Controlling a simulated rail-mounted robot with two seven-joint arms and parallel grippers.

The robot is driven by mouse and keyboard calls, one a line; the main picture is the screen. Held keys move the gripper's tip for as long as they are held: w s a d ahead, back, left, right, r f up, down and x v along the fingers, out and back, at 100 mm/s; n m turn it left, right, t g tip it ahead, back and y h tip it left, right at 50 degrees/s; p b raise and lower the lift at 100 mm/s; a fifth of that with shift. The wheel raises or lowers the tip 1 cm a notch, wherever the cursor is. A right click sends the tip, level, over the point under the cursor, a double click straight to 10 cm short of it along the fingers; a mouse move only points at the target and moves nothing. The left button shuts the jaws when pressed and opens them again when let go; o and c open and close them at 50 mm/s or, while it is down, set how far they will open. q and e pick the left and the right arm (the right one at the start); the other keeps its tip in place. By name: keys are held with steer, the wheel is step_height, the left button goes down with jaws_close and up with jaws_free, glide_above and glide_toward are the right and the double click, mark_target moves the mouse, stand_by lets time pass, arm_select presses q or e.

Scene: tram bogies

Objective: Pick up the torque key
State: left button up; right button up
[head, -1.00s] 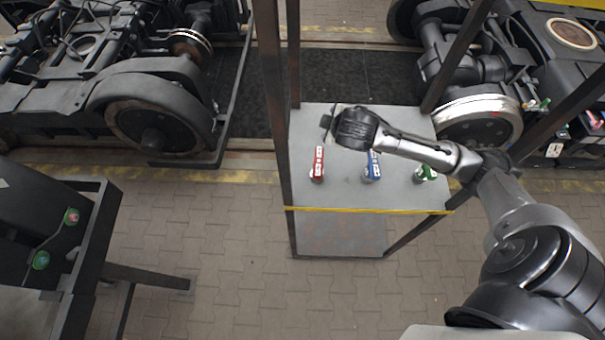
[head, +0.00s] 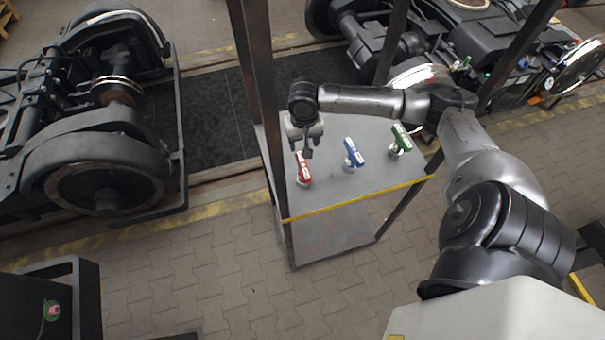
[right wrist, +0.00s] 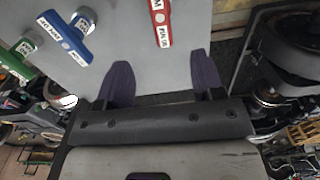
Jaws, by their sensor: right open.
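Three T-shaped keys with coloured, labelled handles stand on a grey shelf plate (head: 330,185): a red key (head: 303,170), a blue key (head: 354,153) and a green key (head: 401,140). I cannot tell from the labels which is the torque key. My right gripper (head: 305,150) is open and empty, just behind and above the red key. In the right wrist view the red key (right wrist: 160,22) lies ahead of the two dark fingers (right wrist: 162,76), apart from them. The blue key (right wrist: 65,38) and green key (right wrist: 20,66) are off to the left there. My left gripper is out of view.
Dark upright posts (head: 262,110) frame the shelf at its left and right. A yellow strip (head: 355,199) edges its front. A tram bogie (head: 105,160) stands at left and another (head: 385,45) behind. Paved floor lies open in front.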

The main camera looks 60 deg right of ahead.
glide_above(303, 165)
step_height(303, 165, down, 8)
steer(key=shift+s+a+r, duration=0.1)
steer(key=shift+s+r, duration=0.05)
steer(key=shift+r, duration=0.1)
steer(key=shift+f, duration=2.85)
steer(key=shift+f+p, duration=0.25)
steer(key=shift+p, duration=0.3)
jaws_close()
